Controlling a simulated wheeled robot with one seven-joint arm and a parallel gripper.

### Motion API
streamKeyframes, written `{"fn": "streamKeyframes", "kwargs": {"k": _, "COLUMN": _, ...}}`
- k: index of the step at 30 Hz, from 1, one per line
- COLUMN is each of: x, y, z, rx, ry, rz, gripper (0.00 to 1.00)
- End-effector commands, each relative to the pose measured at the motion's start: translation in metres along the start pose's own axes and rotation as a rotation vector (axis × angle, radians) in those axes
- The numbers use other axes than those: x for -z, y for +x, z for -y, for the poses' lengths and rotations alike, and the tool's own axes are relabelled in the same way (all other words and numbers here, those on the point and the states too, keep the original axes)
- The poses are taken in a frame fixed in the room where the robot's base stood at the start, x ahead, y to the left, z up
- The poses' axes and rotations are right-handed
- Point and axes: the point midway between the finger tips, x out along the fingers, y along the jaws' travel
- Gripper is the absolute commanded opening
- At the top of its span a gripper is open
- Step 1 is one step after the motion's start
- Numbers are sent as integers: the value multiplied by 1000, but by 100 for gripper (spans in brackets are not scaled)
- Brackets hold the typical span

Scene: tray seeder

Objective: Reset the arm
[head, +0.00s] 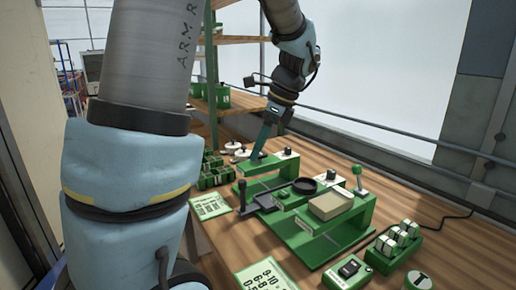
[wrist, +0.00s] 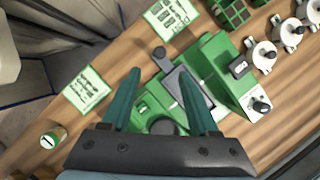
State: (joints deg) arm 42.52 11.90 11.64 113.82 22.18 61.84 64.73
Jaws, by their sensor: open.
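My gripper (wrist: 158,70) is open and empty, its two teal fingers spread apart in the wrist view. In the head view my gripper (head: 257,155) points down over the left part of the green seeder (head: 312,248). I cannot tell the exact height of the fingertips above it. The seeder (wrist: 215,65) lies below the fingers in the wrist view.
A switch box (head: 352,269) and a green rack of white pieces (head: 399,238) stand front right. Printed cards (head: 209,206) lie at the left. Green cell blocks (head: 213,172) and white round pieces (head: 236,148) sit behind. A shelf (head: 240,39) rises at the back.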

Motion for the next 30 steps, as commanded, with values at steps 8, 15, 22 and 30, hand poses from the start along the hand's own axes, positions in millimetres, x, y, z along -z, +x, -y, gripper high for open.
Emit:
{"fn": "streamKeyframes", "kwargs": {"k": 8, "x": -16, "y": 47, "z": -33, "rx": -47, "ry": -440, "rz": -138, "gripper": 61}}
{"fn": "streamKeyframes", "kwargs": {"k": 15, "x": -30, "y": 105, "z": -91, "rx": -156, "ry": -1266, "rz": -318, "gripper": 61}}
{"fn": "streamKeyframes", "kwargs": {"k": 22, "x": -36, "y": 127, "z": -121, "rx": -223, "ry": -1728, "rz": -379, "gripper": 61}}
{"fn": "streamKeyframes", "kwargs": {"k": 30, "x": -36, "y": 129, "z": -124, "rx": -230, "ry": -1784, "rz": -386, "gripper": 61}}
